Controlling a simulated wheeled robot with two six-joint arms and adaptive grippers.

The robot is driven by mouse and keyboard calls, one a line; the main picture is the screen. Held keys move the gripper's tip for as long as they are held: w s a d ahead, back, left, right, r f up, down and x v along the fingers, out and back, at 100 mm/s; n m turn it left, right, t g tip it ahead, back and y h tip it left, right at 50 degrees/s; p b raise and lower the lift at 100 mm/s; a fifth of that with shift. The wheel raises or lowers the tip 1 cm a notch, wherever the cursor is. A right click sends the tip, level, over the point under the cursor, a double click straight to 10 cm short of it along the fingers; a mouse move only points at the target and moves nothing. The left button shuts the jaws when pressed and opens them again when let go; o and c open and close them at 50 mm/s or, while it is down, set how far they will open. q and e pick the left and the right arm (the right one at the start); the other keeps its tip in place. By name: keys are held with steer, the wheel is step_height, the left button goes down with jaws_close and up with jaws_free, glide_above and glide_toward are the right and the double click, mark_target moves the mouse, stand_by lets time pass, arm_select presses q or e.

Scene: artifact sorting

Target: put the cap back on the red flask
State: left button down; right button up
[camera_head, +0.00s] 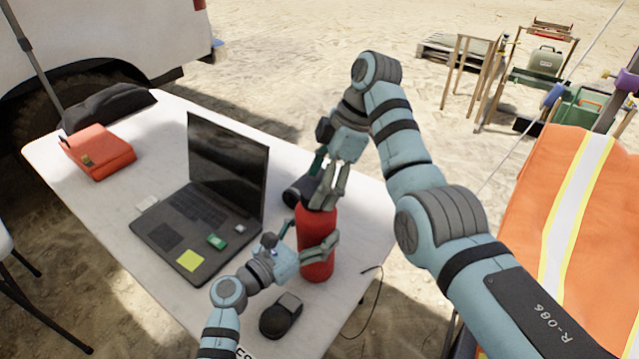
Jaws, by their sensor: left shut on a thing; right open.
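The red flask (316,227) stands upright near the right edge of the white table. My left gripper (320,250) is the lower one and is shut around the flask's lower body. My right gripper (325,190) points down from above, its fingers open at the flask's top. The fingers cover the flask's mouth, and I cannot tell whether the cap is on it or between them. A dark rounded object (296,191) lies just left of these fingers; I cannot tell what it is.
An open laptop (200,205) is left of the flask, with a yellow note and a small green item on it. A black mouse-like object (281,316) is at the front.

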steer(key=shift+r, duration=1.9)
steer(key=o, duration=0.6)
steer(key=shift+c, duration=0.2)
steer(key=v, duration=0.7)
steer(key=shift+r, duration=0.25)
steer(key=shift+d, duration=0.15)
arm_select(q)
steer(key=shift+c, duration=0.6)
jaws_free()
